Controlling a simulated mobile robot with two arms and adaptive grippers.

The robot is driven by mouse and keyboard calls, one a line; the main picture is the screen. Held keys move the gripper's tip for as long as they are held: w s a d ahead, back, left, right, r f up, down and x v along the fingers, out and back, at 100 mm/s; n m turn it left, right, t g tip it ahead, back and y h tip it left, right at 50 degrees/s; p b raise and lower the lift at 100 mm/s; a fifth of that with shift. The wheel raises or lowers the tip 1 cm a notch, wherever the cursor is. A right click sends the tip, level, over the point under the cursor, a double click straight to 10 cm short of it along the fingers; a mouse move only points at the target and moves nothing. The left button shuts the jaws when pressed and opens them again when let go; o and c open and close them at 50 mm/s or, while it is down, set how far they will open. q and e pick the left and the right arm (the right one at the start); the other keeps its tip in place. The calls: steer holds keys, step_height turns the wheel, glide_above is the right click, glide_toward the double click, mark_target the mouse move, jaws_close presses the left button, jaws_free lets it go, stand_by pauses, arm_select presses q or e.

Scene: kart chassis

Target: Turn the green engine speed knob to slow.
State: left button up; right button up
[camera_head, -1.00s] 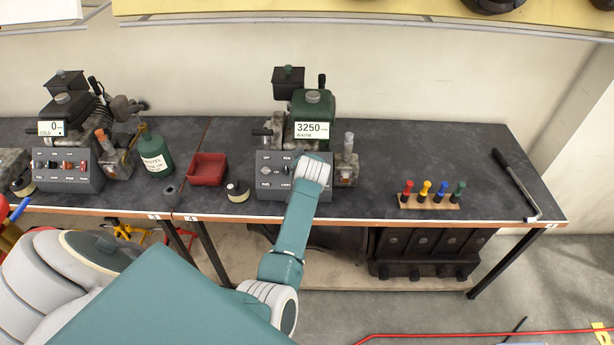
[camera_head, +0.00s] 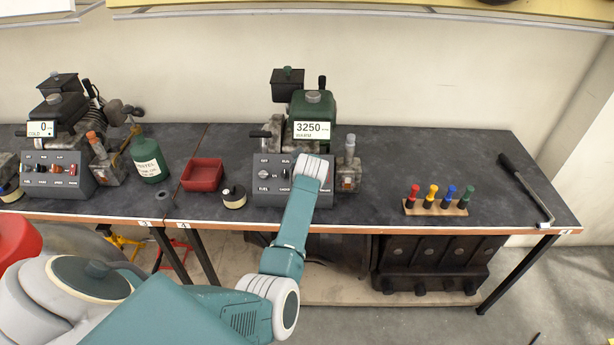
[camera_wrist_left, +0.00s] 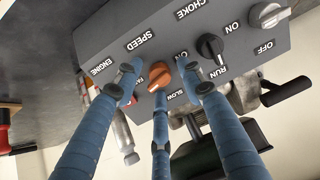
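The green engine (camera_head: 312,108) stands at the back of the bench with a display reading 3250. Its grey control panel (camera_head: 262,188) is in front, partly covered by my left arm. In the left wrist view the panel (camera_wrist_left: 115,28) carries an orange knob (camera_wrist_left: 159,74) under the words ENGINE SPEED, with FAST and SLOW labels partly hidden. My left gripper (camera_wrist_left: 160,78) has its blue fingers spread around this knob, with a gap visible at the sides; contact of the middle finger is unclear. In the head view the fingers are hidden behind the wrist. My right gripper is not in view.
Beside the orange knob are a black choke knob (camera_wrist_left: 210,46) and a light grey knob (camera_wrist_left: 268,12). Left on the bench are a red tray (camera_head: 203,174), a green bottle (camera_head: 148,160) and a second engine panel (camera_head: 58,176). A rack of coloured-handled tools (camera_head: 436,206) stands right.

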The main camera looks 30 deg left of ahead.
arm_select(q)
jaws_close()
steer(key=shift+n, duration=0.4)
steer(key=n, duration=0.3)
steer(key=n+b, duration=0.1)
steer(key=n, duration=0.8)
steer(key=shift+h, duration=0.3)
steer(key=shift+n+b, duration=0.3)
steer(key=shift+n, duration=1)
steer(key=shift+s+f, duration=0.1)
